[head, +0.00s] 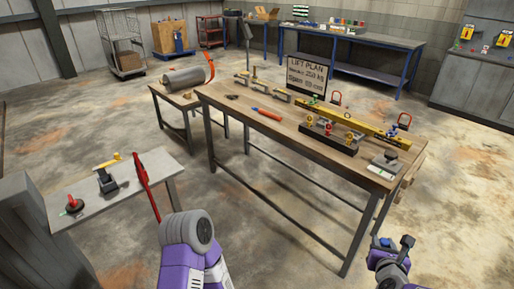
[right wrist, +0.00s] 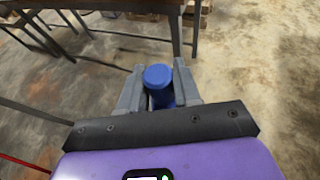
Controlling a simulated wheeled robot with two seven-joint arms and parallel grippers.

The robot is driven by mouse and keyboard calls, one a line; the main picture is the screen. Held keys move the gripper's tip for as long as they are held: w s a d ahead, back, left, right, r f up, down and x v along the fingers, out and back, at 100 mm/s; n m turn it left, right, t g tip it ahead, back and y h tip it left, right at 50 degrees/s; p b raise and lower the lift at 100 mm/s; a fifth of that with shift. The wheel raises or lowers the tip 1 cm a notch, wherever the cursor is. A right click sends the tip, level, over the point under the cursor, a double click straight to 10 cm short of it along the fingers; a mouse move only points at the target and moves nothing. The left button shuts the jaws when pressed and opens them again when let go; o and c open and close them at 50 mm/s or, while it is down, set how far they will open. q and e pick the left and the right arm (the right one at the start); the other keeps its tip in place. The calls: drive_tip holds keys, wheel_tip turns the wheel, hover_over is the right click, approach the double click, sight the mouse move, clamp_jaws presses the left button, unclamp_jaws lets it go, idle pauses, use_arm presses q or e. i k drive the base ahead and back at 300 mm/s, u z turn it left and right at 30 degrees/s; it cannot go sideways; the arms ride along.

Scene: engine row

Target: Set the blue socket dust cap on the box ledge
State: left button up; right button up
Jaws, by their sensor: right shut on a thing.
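The blue socket dust cap (right wrist: 158,78) is a small round cap, held upright between the fingers of my right gripper (right wrist: 160,88). It also shows in the head view (head: 385,242) at the lower right, where my right gripper (head: 395,246) is in the air in front of the workbench's right end. The gripper is shut on the cap. A grey ledge (head: 95,200) juts from a grey box-like block (head: 22,225) at the left of the head view; I cannot tell surely that it is the box ledge. My left arm shows at the bottom, but its gripper does not.
The wooden workbench (head: 225,103) carries a yellow beam (head: 345,119), an orange-red tool (head: 266,115) and a lift plan sign (head: 307,74). The grey ledge bears a red-knobbed piece (head: 74,205) and a yellow-handled piece (head: 108,180). A red bar (head: 146,185) stands beside it. Open floor lies between.

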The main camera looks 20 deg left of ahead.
sight(165, 165)
drive_tip(key=u, duration=0.4)
drive_tip(key=i, duration=1.35)
drive_tip(key=u, duration=1.65)
drive_tip(key=i, duration=0.6)
drive_tip(key=u, duration=0.6)
